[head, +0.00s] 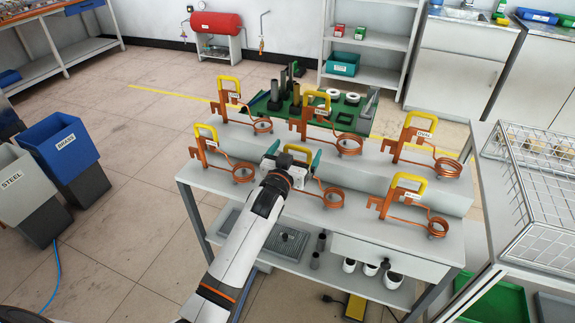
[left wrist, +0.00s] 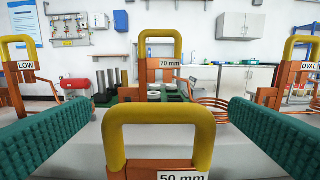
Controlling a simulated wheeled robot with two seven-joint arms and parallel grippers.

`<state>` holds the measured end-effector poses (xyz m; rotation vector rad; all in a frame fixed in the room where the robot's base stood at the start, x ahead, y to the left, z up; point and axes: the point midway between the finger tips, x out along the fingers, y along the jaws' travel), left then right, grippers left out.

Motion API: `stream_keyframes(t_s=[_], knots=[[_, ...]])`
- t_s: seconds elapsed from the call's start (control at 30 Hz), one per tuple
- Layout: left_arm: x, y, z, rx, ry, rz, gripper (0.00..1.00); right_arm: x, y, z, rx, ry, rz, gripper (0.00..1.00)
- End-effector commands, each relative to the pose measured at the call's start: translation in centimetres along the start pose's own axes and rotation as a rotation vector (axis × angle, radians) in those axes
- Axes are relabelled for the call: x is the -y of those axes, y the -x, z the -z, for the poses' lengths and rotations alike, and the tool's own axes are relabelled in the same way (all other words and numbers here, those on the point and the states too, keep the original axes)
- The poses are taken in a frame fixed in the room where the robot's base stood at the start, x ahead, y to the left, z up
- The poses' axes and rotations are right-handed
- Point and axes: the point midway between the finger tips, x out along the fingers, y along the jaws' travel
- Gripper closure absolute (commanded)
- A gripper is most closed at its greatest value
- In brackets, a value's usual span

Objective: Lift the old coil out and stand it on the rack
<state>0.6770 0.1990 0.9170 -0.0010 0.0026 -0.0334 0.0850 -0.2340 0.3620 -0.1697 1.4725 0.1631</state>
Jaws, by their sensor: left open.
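Several copper coils with yellow handles stand on a two-level white rack (head: 350,170). My left gripper (head: 294,155) is open and empty at the front middle coil. In the left wrist view its green fingers lie left and right of that coil's yellow handle (left wrist: 160,112), apart from it; the label reads "50 mm". Behind it are the 70 mm coil (left wrist: 160,68), the oval coil (head: 420,136) and a coil with a partly hidden label (head: 230,98). Front left (head: 206,138) and front right (head: 405,186) coils stand too. I cannot tell which coil is the old one. My right gripper is out of view.
A green tray (head: 352,120) with dark cylinders and white rings lies behind the rack. A wire basket (head: 530,170) is on the bench at the right. Blue (head: 62,150) and grey (head: 20,180) bins stand on the left floor. The floor between bins and rack is clear.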

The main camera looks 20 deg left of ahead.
Motion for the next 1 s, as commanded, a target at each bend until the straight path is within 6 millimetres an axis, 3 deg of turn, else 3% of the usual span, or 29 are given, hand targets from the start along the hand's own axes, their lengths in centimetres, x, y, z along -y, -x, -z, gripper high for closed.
stream_keyframes(t_s=[0.3, 0.5, 1.0], knots=[[0.0, 6.8, 0.1, 0.001, -0.001, 0.001, 0.00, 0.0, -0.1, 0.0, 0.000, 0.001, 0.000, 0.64], [0.0, 9.6, 0.0, 0.002, 0.000, 0.000, 0.00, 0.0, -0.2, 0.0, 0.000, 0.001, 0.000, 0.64], [0.0, 10.4, -0.1, 0.003, -0.001, 0.001, 0.00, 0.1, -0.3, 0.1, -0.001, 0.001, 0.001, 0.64]])
